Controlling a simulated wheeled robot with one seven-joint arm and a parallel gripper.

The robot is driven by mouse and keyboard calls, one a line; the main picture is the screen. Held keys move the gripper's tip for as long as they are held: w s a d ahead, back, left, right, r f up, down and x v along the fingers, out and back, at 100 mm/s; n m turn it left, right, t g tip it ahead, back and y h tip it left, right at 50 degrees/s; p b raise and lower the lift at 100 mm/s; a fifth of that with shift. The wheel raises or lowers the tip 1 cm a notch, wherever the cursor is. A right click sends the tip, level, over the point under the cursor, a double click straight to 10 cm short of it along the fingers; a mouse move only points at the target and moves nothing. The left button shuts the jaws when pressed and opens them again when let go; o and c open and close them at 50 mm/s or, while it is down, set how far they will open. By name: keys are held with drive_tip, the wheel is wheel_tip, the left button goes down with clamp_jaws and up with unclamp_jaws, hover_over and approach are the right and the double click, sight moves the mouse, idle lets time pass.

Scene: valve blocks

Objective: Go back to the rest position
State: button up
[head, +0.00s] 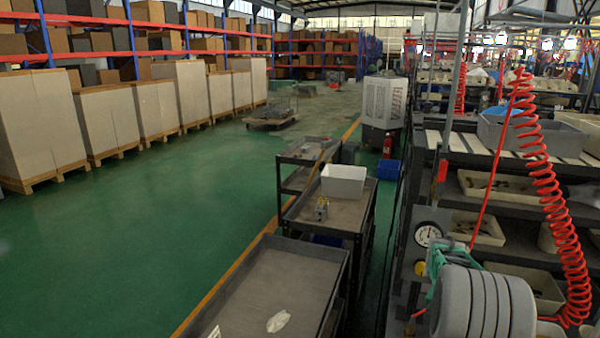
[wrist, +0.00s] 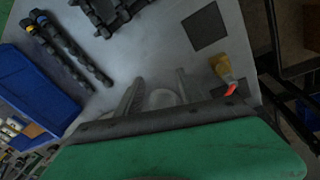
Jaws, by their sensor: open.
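In the wrist view my gripper (wrist: 158,90) shows two grey fingers set apart over a grey tabletop (wrist: 165,45). It is open. A pale rounded shape lies between and behind the fingers; I cannot tell what it is. A black valve block (wrist: 108,14) is cut off at the top edge. Dark rods with yellow and blue bands (wrist: 65,48) lie at the upper left. A yellow-handled tool with an orange tip (wrist: 222,70) lies right of the fingers. I cannot make out the gripper in the head view.
A blue bin (wrist: 38,90) borders the tabletop at left. In the head view, dark carts (head: 280,280) stand in a row, one with a white bin (head: 343,182). Shelving, a gauge (head: 428,234) and a red coiled hose (head: 550,190) crowd the right. Green floor (head: 150,230) at left is clear.

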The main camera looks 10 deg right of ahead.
drive_tip(key=s+a+r+n+y, duration=0.1)
drive_tip(key=s+a+n, duration=0.1)
drive_tip(key=s+a, duration=0.5)
drive_tip(key=s+a+r+n+t, duration=0.1)
drive_tip(key=s+a+r+n, duration=0.15)
drive_tip(key=a, duration=0.85)
drive_tip(key=s+a+r+n+y, duration=0.1)
drive_tip(key=s+a+n, duration=0.2)
drive_tip(key=s+a, duration=0.45)
drive_tip(key=w+a+r+n+t, duration=0.2)
drive_tip(key=w+a+r+t, duration=0.1)
drive_tip(key=a+r, duration=0.5)
drive_tip(key=shift+a+t, duration=0.15)
drive_tip(key=shift+t, duration=0.25)
drive_tip(key=shift+r, duration=0.1)
